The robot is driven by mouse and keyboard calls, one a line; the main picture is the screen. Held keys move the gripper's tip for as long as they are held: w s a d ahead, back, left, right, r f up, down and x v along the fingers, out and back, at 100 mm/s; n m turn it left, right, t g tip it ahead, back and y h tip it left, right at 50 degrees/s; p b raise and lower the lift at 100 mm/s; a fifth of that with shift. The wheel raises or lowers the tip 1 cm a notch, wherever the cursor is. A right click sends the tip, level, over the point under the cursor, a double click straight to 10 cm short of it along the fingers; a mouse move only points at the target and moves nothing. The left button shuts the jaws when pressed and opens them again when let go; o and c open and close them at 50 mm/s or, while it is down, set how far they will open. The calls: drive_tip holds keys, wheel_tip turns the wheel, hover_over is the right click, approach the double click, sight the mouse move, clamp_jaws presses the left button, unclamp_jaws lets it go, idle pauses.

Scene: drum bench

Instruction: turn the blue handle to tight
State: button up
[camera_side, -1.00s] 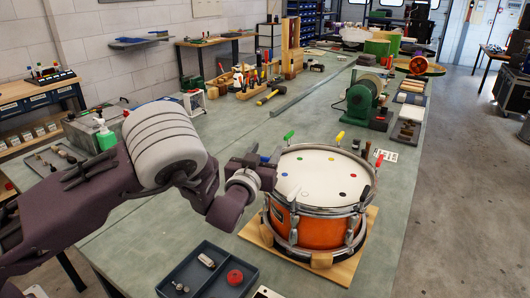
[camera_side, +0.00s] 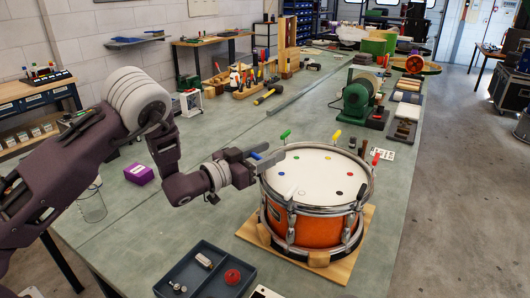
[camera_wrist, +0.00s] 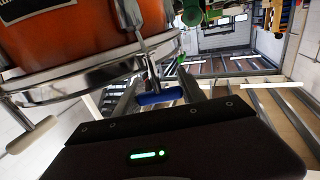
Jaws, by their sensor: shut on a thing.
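An orange drum (camera_side: 318,230) with a white head (camera_side: 312,172) and a chrome rim stands on a wooden board. The blue handle (camera_side: 256,156) is at the rim's left side, and it also shows in the wrist view (camera_wrist: 160,97), lying crosswise on its key. My gripper (camera_side: 268,160) reaches in from the left, level with the rim, and is shut on the blue handle. In the wrist view the fingers (camera_wrist: 160,92) stand on either side of it. The fingers hide part of the handle in the side view. No tightness mark is readable.
Green (camera_side: 285,135), yellow (camera_side: 337,135) and red (camera_side: 376,158) handles stand around the rim. A dark tray (camera_side: 205,275) with small parts lies in front. A purple box (camera_side: 139,174) sits to the left. A green machine (camera_side: 358,105) stands behind the drum.

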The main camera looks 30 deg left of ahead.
drive_tip(key=m+g+h, duration=0.2)
drive_tip(key=h, duration=0.1)
drive_tip(key=m+h, duration=0.1)
drive_tip(key=h, duration=0.1)
drive_tip(key=shift+s+d+m+g, duration=0.15)
drive_tip(key=shift+d+m+g, duration=0.15)
drive_tip(key=shift+m+g, duration=0.1)
drive_tip(key=m+g+h, duration=0.3)
drive_tip(key=g+h, duration=0.1)
drive_tip(key=shift+s+d+m, duration=0.3)
drive_tip(key=shift+s+d, duration=0.05)
drive_tip(key=m+g+h, duration=0.1)
drive_tip(key=g, duration=0.1)
drive_tip(key=m+g+h, duration=0.1)
drive_tip(key=m+g, duration=0.1)
drive_tip(key=s+m+g, duration=0.1)
drive_tip(key=g, duration=0.1)
drive_tip(key=shift+d+f+m+g+h, duration=0.1)
drive_tip(key=shift+d+m+g+h, duration=0.2)
drive_tip(key=shift+g+h, duration=0.1)
drive_tip(key=shift+s+m+g, duration=0.2)
drive_tip(key=shift+m+g, duration=0.35)
drive_tip(key=shift+g, duration=0.3)
drive_tip(key=shift+s+m+g, duration=0.2)
drive_tip(key=shift+m+g, duration=0.35)
drive_tip(key=shift+g, duration=0.3)
drive_tip(key=shift+s+d+m+g, duration=0.15)
drive_tip(key=shift+m+g, duration=0.25)
drive_tip(key=shift+g, duration=0.4)
